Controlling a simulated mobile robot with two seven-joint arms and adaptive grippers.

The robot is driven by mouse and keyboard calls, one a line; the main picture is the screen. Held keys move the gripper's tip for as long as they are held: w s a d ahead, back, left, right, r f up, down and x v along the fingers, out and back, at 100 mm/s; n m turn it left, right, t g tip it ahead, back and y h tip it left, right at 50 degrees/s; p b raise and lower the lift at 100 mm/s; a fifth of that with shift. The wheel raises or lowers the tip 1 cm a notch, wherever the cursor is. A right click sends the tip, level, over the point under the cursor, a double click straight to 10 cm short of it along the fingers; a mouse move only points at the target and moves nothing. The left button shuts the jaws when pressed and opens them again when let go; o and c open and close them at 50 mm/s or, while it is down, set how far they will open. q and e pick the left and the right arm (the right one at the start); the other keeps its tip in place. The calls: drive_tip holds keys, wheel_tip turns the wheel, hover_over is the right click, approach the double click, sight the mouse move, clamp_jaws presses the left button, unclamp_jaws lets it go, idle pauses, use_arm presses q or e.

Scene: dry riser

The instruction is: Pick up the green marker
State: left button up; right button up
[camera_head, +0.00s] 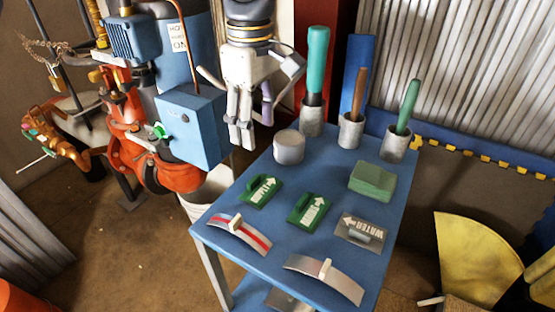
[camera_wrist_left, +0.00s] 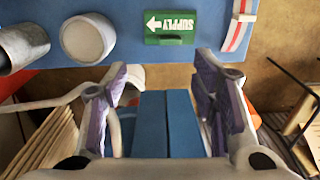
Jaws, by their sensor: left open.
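Two flat green plates with white arrow labels lie on the blue table (camera_head: 222,229): a left one (camera_head: 252,198) and a middle one (camera_head: 297,215). Which is the green marker I cannot tell. One green plate (camera_wrist_left: 170,39), labelled SUPPLY, shows at the top of the left wrist view, ahead of my fingers. My left gripper (camera_head: 250,120) is pale with purple pads, open and empty, pointing down beyond the table's far left edge. Its open fingers also show in the left wrist view (camera_wrist_left: 164,90), apart from the plate. My right gripper is not in view.
A blue box (camera_head: 190,125) and red pipework stand left.

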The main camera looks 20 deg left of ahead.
use_arm(q)
hover_over(255, 180)
wheel_tip(255, 180, down, 5)
wheel_tip(255, 180, down, 6)
drive_tip(key=shift+f+b, duration=0.25)
drive_tip(key=shift+b, duration=0.05)
drive_tip(key=c, duration=1)
